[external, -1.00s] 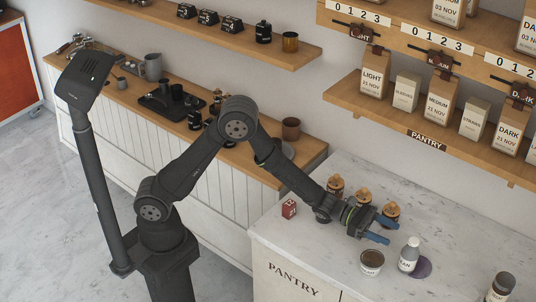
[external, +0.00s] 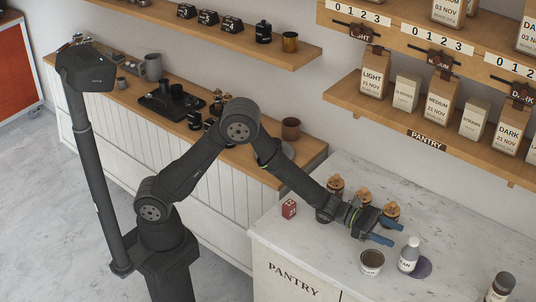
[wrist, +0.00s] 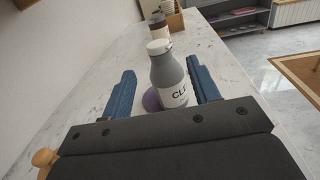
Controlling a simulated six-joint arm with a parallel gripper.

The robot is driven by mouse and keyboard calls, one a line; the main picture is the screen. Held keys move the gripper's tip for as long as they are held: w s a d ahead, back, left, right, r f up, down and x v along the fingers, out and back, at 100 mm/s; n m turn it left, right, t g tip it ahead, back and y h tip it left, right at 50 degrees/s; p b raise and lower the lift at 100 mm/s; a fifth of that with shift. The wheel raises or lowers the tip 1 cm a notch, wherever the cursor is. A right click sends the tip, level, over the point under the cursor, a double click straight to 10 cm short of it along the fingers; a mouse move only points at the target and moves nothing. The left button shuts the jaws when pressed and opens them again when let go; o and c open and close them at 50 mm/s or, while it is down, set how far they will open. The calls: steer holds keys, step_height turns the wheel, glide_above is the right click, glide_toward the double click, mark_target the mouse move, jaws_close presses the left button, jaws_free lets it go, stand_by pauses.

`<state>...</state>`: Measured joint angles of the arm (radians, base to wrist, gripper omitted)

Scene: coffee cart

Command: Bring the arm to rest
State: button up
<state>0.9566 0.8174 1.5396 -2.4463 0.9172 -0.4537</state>
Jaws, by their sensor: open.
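My gripper (external: 386,230) is open and empty, held over the marble pantry counter (external: 300,240). Its two blue fingers are apart, and they also show in the wrist view (wrist: 162,92). A grey-and-white bottle (external: 409,254) with a white cap stands upright on a purple round mat (external: 424,268) just beyond the fingertips. In the wrist view the bottle (wrist: 168,75) appears between the fingers, but I see no contact. Its label reads "CLE", the rest hidden by my gripper. The arm reaches from its base across to the counter, bent at the elbow.
An open dark-topped tub (external: 371,263) stands left of the bottle. Several cork-topped jars (external: 364,196) stand behind my gripper. A red box (external: 289,208) is left of it, and a dark-capped bottle (external: 501,287) is at the front right. Shelves with bags (external: 374,75) hang above.

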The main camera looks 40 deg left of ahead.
mark_target(418, 252)
steer(key=d, duration=1)
steer(key=shift+w+f, duration=0.2)
steer(key=shift+w, duration=0.15)
steer(key=shift+r, duration=1.3)
